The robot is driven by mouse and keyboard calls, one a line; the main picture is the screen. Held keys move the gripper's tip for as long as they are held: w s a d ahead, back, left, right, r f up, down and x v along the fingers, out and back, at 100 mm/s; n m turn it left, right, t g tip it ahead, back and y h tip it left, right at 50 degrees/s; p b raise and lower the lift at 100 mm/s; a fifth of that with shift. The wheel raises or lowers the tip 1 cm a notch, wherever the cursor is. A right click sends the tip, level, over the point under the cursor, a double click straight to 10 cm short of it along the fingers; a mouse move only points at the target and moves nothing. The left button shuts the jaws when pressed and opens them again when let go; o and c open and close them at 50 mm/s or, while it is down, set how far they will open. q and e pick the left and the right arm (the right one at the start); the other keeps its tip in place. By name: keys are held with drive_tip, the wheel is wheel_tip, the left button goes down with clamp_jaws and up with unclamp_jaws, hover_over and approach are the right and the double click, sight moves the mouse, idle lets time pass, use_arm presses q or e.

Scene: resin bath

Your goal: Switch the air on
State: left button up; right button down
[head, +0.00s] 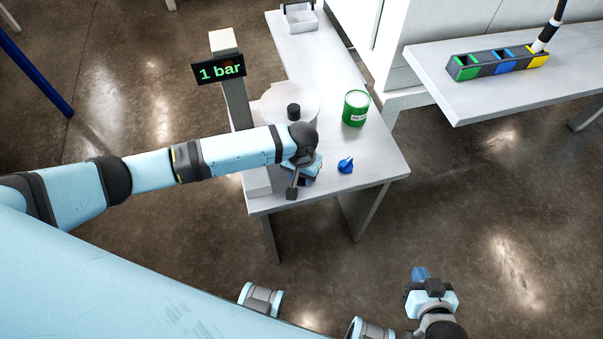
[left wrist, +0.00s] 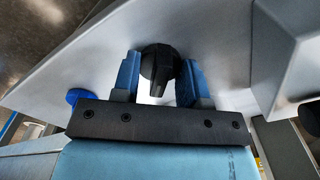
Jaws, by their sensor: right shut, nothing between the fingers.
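A black knob (left wrist: 158,66) with a raised grip shows between the two blue fingers of my left gripper (left wrist: 160,75) in the left wrist view. The fingers are apart on either side of it, with a gap at the left finger; I cannot tell if the right one touches. In the head view my left gripper (head: 312,172) is low over the table's near end, and its hand hides that knob. A display (head: 218,69) on a post reads "1 bar" in green. My right gripper (head: 420,273) is shut and empty, away from the table over the floor.
On the grey table (head: 375,168) are a blue knob-like piece (head: 345,166), a green can (head: 356,108) and a white round vessel (head: 275,103) with a black handle (head: 293,110). A second table (head: 470,100) at the right holds a holder with coloured slots (head: 490,67).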

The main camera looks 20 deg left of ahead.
use_arm(q)
clamp_jaws()
drive_tip(key=m+p, duration=0.2)
drive_tip(key=p, duration=0.1)
drive_tip(key=shift+r+p, duration=0.3)
drive_tip(key=shift+r, duration=0.1)
drive_tip(key=shift+f+m+p, duration=0.25)
drive_tip(key=shift+m+p, duration=0.35)
drive_tip(key=shift+m, duration=0.3)
drive_tip(key=shift+f+m, duration=0.1)
drive_tip(key=shift+m, duration=0.2)
drive_tip(key=shift+o, duration=0.2)
unclamp_jaws()
